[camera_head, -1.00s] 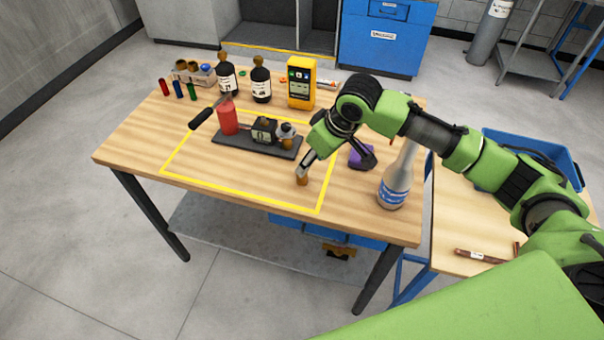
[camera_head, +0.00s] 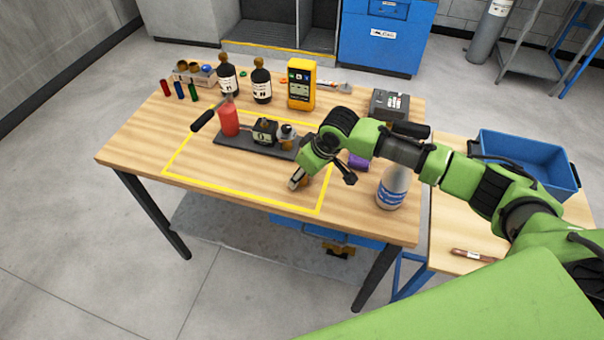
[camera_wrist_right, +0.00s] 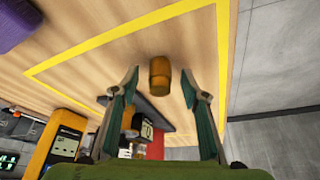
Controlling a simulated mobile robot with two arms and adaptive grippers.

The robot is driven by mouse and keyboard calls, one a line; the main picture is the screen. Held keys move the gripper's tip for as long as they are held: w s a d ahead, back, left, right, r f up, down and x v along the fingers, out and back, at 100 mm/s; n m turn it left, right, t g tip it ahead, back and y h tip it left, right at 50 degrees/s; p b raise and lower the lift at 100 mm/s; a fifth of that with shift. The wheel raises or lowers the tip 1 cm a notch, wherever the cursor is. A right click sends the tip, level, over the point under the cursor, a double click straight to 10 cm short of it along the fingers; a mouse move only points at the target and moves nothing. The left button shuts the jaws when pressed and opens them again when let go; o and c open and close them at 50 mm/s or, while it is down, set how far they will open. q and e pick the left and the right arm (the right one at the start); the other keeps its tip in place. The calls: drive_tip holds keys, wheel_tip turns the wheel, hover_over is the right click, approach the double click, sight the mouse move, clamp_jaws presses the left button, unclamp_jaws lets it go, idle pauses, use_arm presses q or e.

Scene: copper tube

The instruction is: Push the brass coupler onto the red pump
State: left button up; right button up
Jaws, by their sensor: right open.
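The brass coupler (camera_wrist_right: 159,76) is a small brass cylinder standing on the table in the right wrist view. In the head view it is mostly hidden by my right gripper (camera_head: 298,181). In the wrist view my right gripper (camera_wrist_right: 160,78) is open, with one finger on each side of the coupler and gaps between. The red pump (camera_head: 228,119) has a red cylinder and a black handle and is mounted on a dark base plate (camera_head: 235,142), left of my gripper. My left gripper is out of view.
A yellow line (camera_head: 240,191) frames the work area. A white-blue bottle (camera_head: 391,188) and a purple item (camera_head: 358,161) stand to the right. Dark bottles (camera_head: 261,84) and a yellow meter (camera_head: 301,84) stand behind. The table's front left is clear.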

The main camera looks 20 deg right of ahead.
drive_tip(key=shift+f, duration=0.2)
clamp_jaws()
drive_tip(key=shift+r, duration=0.15)
drive_tip(key=shift+w+r+b, duration=0.1)
drive_tip(key=shift+r+b, duration=0.35)
drive_tip(key=shift+r, duration=0.1)
drive_tip(key=s+a+r+b, duration=0.3)
drive_tip(key=s+a+r, duration=0.5)
drive_tip(key=s+r, duration=0.3)
drive_tip(key=shift+a+r, duration=0.4)
